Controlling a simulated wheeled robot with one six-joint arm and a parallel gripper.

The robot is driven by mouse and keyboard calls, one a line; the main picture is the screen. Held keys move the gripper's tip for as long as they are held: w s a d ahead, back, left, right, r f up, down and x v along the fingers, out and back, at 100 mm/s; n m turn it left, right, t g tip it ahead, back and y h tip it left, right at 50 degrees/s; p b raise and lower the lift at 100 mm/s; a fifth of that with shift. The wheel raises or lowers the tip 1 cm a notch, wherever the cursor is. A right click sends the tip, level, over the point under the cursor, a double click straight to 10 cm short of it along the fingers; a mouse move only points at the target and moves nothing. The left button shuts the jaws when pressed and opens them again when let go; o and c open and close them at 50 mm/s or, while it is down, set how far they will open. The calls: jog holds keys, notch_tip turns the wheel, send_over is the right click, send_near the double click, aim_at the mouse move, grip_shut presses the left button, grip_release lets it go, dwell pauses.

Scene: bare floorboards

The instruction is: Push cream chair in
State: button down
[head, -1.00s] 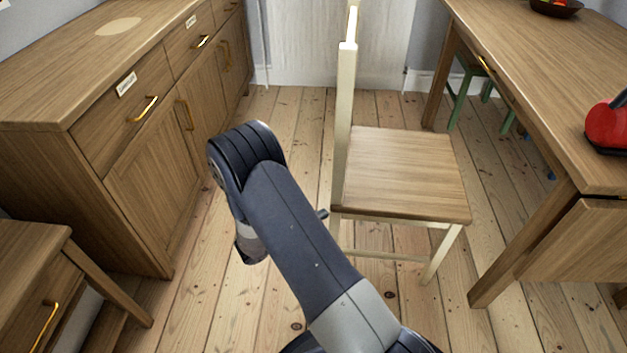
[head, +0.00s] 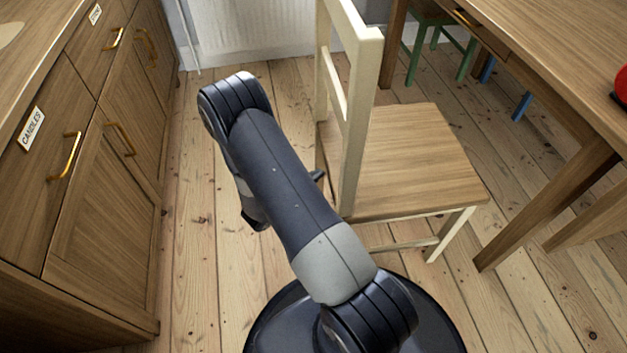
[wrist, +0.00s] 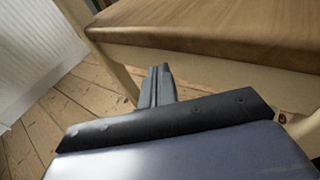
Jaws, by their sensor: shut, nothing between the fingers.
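The cream chair (head: 355,110) stands upright in the head view, right of my arm. Its cream back is on the left and its wooden seat (head: 420,160) extends right, towards the table (head: 560,60). A gap of floor shows between seat and table leg. In the wrist view the seat edge (wrist: 220,32) and its cream frame (wrist: 190,65) cross the top, close by. My gripper (wrist: 160,72) is shut and empty, with its fingers showing just below that frame. I cannot tell whether it touches the chair. In the head view my arm mostly hides the gripper.
A wooden sideboard (head: 95,190) with brass handles runs along the left. A radiator (head: 245,30) is at the back. A green chair (head: 440,40) and blue legs (head: 522,106) are under the table. A red object (head: 621,84) sits on the table. Floor (head: 195,250) is clear between sideboard and arm.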

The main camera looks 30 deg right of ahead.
jog(key=shift+d, duration=0.15)
jog(key=shift+s+d+b, duration=0.4)
jog(key=shift+s+d, duration=0.3)
jog(key=shift+d, duration=1.7)
jog(key=shift+s+d+b, duration=0.4)
jog(key=shift+s+d, duration=0.35)
jog(key=shift+d, duration=1.6)
jog(key=shift+s+d+b, duration=0.4)
jog(key=shift+s+d, duration=0.3)
jog(key=shift+d, duration=1.7)
jog(key=shift+w+a, duration=0.25)
jog(key=shift+a, duration=0.5)
jog(key=shift+w+a, duration=0.25)
jog(key=shift+a, duration=0.5)
jog(key=shift+d, duration=0.1)
jog(key=shift+s+d+b, duration=0.2)
jog(key=shift+d+b, duration=0.15)
jog(key=shift+d, duration=0.35)
jog(key=shift+s+d+b, duration=0.15)
jog(key=shift+d+b, duration=0.15)
jog(key=shift+d, duration=0.35)
